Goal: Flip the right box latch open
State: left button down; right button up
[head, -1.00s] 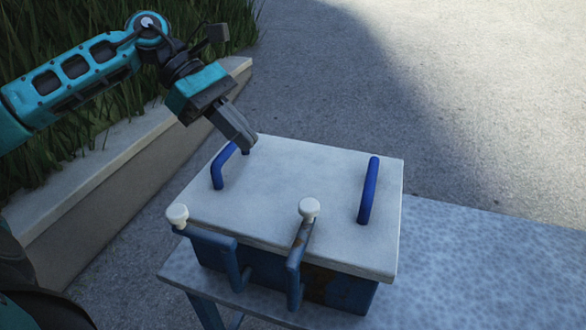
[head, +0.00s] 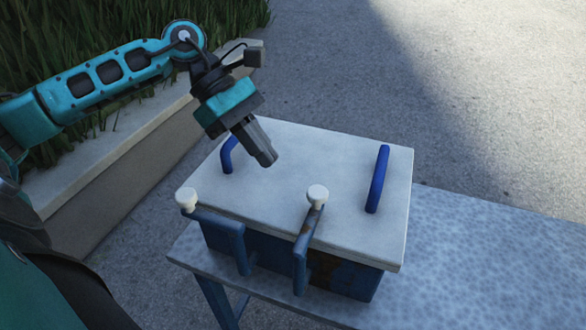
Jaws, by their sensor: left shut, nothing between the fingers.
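A box with a pale grey lid (head: 300,180) and a blue, rusty body (head: 345,277) stands on a grey table. Two latches with white knobs are on its front. The right latch (head: 301,258) rises up the front, and its knob (head: 317,194) rests at the lid's front edge. The left latch (head: 237,242) bends to the left, with its knob (head: 186,200) out past the lid's left corner. My left gripper (head: 268,160) is shut and empty, above the lid beside the left handle, apart from both latches. My right gripper is not in view.
Two blue handles stand on the lid, the left one (head: 227,156) partly behind my gripper and the right one (head: 378,180) clear. The table (head: 480,240) is bare to the right. A low stone kerb (head: 130,165) with grass behind runs at left.

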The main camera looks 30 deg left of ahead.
aim_at(309, 221)
pick_arm(q)
jog(key=d+f, duration=0.1)
jog(key=d, duration=0.1)
jog(key=d+p, duration=0.1)
jog(key=d, duration=0.1)
jog(key=d+f, duration=0.1)
jog(key=shift+w+d+f, duration=0.2)
jog(key=shift+d+f, duration=0.1)
jog(key=shift+d, duration=0.1)
jog(key=shift+w+d, duration=0.1)
jog(key=shift+d, duration=0.1)
